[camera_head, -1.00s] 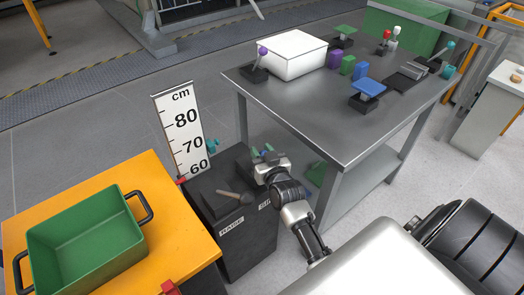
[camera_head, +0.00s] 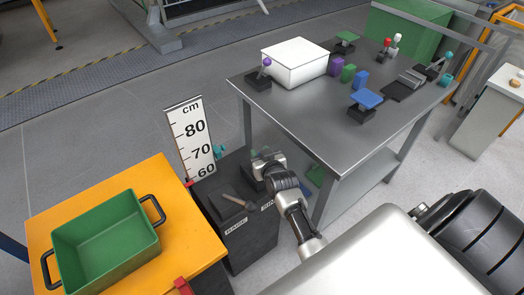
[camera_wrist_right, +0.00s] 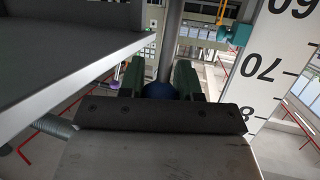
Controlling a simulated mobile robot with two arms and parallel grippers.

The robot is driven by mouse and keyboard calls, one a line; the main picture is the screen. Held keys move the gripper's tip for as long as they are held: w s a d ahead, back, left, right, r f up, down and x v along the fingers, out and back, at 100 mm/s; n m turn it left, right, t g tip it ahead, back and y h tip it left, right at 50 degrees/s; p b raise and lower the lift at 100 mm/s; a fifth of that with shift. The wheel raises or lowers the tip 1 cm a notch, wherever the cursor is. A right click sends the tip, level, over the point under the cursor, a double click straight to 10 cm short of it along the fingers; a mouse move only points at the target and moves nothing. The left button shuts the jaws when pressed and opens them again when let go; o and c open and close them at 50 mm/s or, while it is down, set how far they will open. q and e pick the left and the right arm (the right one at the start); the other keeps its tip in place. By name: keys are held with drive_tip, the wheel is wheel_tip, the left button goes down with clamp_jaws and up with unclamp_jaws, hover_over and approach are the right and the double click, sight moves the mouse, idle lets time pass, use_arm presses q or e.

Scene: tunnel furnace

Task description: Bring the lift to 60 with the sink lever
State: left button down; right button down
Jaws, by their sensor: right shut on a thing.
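My right gripper (camera_head: 262,157) is shut on the sink lever at the dark control box (camera_head: 249,248). In the right wrist view its green fingers hold a blue knob (camera_wrist_right: 160,91) on a grey rod. The raise lever (camera_head: 235,200) stands beside it, untouched, with a RAISE label below. The lift, an orange platform (camera_head: 178,225), bears a green crate (camera_head: 105,275). The white cm scale (camera_head: 187,118) shows 80, 70 and 60 behind the platform. A small red mark at the platform's corner lies near the 60 end; the exact reading is unclear. My left gripper is not in view.
A grey metal table (camera_head: 310,118) stands to the right of the control box. It bears a white box (camera_head: 293,68), coloured blocks and several small levers. My right arm reaches in close past the table's front leg. Open floor lies behind the scale.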

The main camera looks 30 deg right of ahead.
drive_tip(key=w+g+p, duration=0.1)
drive_tip(key=g+p, duration=0.1)
drive_tip(key=p, duration=0.1)
drive_tip(key=w+g+p, duration=0.2)
drive_tip(key=p, duration=0.2)
drive_tip(key=shift+a+r+n, duration=0.15)
drive_tip(key=shift+r+n, duration=0.25)
drive_tip(key=shift+w+f+g+p, duration=0.35)
drive_tip(key=shift+w+g, duration=0.25)
drive_tip(key=shift+g, duration=0.2)
drive_tip(key=shift+w+f+g, duration=0.1)
drive_tip(key=shift+w+g, duration=0.1)
drive_tip(key=shift+g, duration=0.2)
drive_tip(key=shift+w+f+g, duration=0.3)
drive_tip(key=shift+g, duration=0.1)
drive_tip(key=shift+w+a, duration=0.1)
drive_tip(key=shift+w+f, duration=0.2)
drive_tip(key=c, duration=0.8)
unclamp_jaws()
drive_tip(key=shift+w+f, duration=0.1)
